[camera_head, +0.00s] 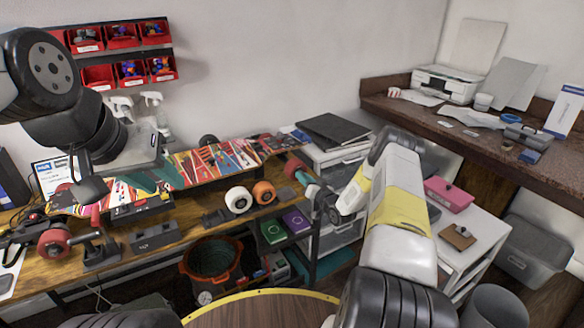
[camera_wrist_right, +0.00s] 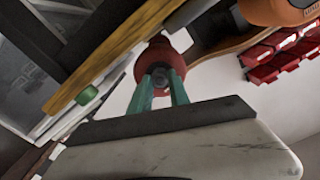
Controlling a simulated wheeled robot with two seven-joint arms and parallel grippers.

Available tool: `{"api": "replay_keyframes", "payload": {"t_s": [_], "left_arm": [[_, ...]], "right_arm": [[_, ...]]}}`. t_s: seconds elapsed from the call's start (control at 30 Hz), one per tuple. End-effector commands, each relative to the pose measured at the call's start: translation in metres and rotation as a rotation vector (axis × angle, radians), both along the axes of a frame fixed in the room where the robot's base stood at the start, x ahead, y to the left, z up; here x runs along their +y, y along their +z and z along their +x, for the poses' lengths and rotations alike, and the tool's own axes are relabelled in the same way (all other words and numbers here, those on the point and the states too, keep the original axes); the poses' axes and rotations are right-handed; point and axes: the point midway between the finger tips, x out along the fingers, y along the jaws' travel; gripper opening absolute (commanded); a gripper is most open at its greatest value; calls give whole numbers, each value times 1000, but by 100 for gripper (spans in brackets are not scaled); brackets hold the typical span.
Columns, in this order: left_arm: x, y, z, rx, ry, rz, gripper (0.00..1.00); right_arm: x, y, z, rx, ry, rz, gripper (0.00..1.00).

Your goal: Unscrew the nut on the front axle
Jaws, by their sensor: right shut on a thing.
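The skateboard deck (camera_head: 195,165), with a colourful graphic, lies along the bench. A red wheel (camera_head: 293,168) stands at its right end, touching or very near my right gripper (camera_head: 304,178). In the right wrist view, the green fingers of my right gripper (camera_wrist_right: 158,92) are close together at the dark centre of the red wheel (camera_wrist_right: 154,57). They are shut at the axle end, where the nut is mostly hidden between the tips. My left gripper (camera_head: 158,177) is over the deck's left half; its fingertips are unclear, so I cannot tell if it grips the deck.
A white wheel (camera_head: 238,199) and an orange wheel (camera_head: 264,192) stand at the bench's front edge. Another red wheel (camera_head: 54,243) is at the left. An orange-rimmed bucket (camera_head: 212,260) is below.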

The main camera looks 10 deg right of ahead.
Motion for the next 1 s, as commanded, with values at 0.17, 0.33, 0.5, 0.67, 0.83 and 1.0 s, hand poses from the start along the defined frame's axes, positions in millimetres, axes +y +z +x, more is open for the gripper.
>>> {"api": "replay_keyframes", "payload": {"t_s": [0.17,0.33,0.5,0.67,0.83,1.0], "left_arm": [[0,0,0,0,0,0,36],[0,0,0,0,0,0,36],[0,0,0,0,0,0,36],[0,0,0,0,0,0,36],[0,0,0,0,0,0,36],[0,0,0,0,0,0,36]], "right_arm": [[1,0,0,-67,2,-183,0],[0,0,0,-75,0,-207,0],[0,0,0,-79,0,-218,0],[1,0,0,-148,3,-406,0],[1,0,-1,-226,2,-622,0],[0,0,-1,-246,1,-678,0]]}}
